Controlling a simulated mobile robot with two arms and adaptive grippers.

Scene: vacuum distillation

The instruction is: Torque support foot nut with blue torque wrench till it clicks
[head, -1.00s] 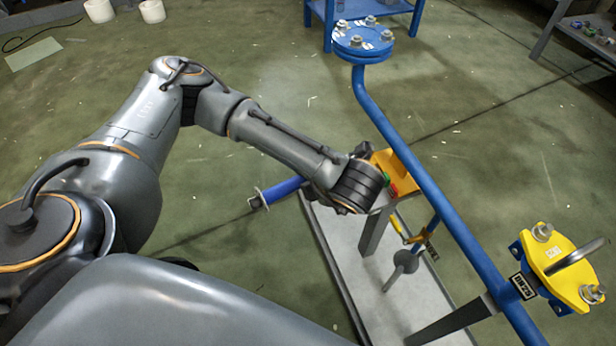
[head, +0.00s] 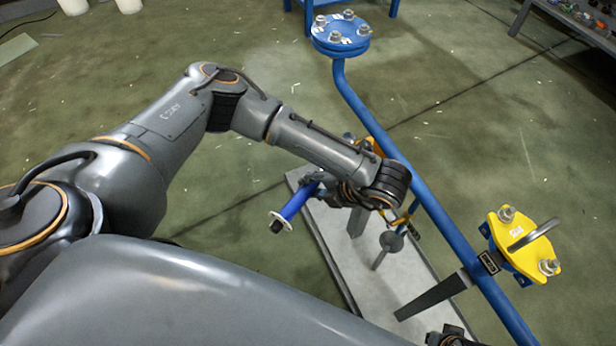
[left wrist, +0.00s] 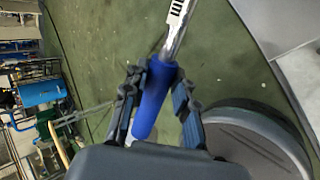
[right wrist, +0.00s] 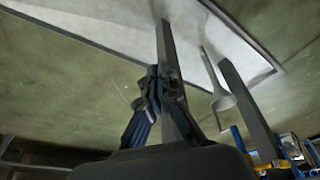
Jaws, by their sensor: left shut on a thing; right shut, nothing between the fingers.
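The blue torque wrench shows its blue handle (head: 298,200) in the head view, left of the blue pipe and over the skid's left edge. My left gripper (head: 328,186) is shut on it. In the left wrist view the blue handle (left wrist: 154,95) lies between the fingers, with the silver shaft (left wrist: 178,32) beyond. A grey support with a round disc (head: 391,242) stands on the skid under the pipe; the disc also shows in the right wrist view (right wrist: 222,101). I cannot make out the foot nut. My right gripper (right wrist: 162,78) is shut and empty, near a grey post.
The blue pipe (head: 425,200) runs diagonally past my left gripper, with a bolted flange (head: 341,38) at its top. A yellow clamped cover (head: 522,244) stands at the right. The pale skid plate (head: 325,235) lies below. The floor at the left is open.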

